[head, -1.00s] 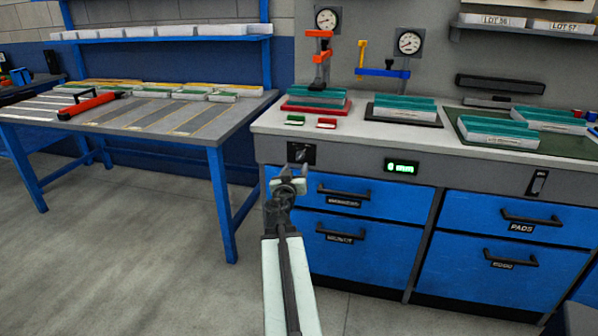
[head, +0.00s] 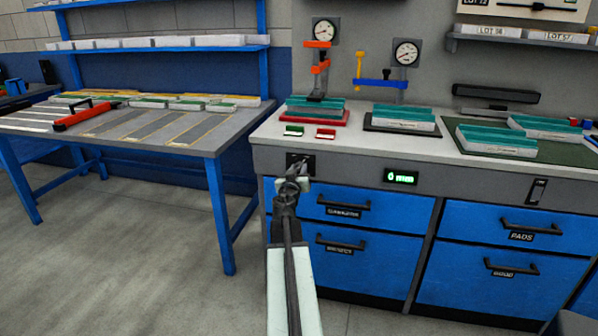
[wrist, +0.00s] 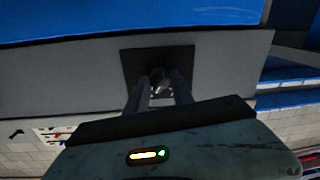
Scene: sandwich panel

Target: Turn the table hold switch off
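A dark rotary switch on a black square plate (head: 293,160) is set in the grey front panel of the bench, at its left end. In the wrist view, its knob (wrist: 160,82) shows in the middle of the black plate. My gripper (head: 296,172) is in front of this plate and hides part of the knob. In the wrist view, the two fingers of my gripper (wrist: 160,88) stand on either side of the knob. I cannot tell whether they touch it. The switch's label and exact setting are not readable.
A lit green display (head: 400,177) and another black switch (head: 537,190) are further right on the panel. Blue drawers (head: 345,207) with handles lie below. Green and red blocks (head: 325,134) lie on the bench top above. A blue-legged table (head: 170,140) stands left.

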